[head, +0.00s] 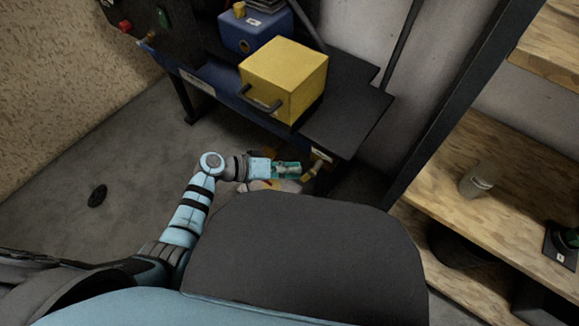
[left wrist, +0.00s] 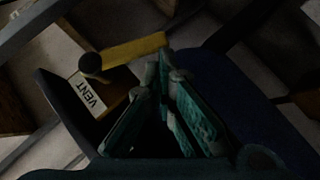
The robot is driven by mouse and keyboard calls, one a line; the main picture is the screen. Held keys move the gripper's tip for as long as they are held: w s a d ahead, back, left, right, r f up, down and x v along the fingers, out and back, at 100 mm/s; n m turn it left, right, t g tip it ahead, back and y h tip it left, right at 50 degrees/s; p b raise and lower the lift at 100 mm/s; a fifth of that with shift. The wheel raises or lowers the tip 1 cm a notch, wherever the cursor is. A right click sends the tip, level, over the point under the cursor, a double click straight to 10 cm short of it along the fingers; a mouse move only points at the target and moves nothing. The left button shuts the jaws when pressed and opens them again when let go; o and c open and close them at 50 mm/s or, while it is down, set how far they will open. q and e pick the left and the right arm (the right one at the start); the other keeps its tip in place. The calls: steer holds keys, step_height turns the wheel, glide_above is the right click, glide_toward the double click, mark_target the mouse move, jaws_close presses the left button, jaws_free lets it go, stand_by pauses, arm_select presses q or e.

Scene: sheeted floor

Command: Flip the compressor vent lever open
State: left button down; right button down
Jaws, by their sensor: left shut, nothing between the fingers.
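The vent lever is a yellow bar (left wrist: 135,48) with a dark round knob (left wrist: 90,64) at its left end in the left wrist view. In the head view a small yellow piece, seemingly the lever (head: 309,174), shows at the lower corner of the dark bench. My left gripper (head: 298,168) is shut and empty, with its tips close to the lever. In the left wrist view the fingertips (left wrist: 164,62) are near the bar's right end; I cannot tell whether they touch. My right gripper is not in view.
A yellow box (head: 285,75) with a dark handle and a blue box (head: 250,30) stand on the dark bench (head: 350,110) above. Wooden shelves (head: 440,185) with a jar (head: 478,180) are at right. A dark disc (head: 97,195) lies on open floor at left.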

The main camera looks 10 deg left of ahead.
arm_select(q)
steer(key=shift+s+d+f, duration=0.25)
steer(key=shift+d+f, duration=0.15)
steer(key=shift+f, duration=0.25)
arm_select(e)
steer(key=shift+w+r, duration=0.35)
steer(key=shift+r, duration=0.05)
arm_select(q)
steer(key=shift+d+f+b, duration=0.1)
steer(key=shift+b, duration=0.2)
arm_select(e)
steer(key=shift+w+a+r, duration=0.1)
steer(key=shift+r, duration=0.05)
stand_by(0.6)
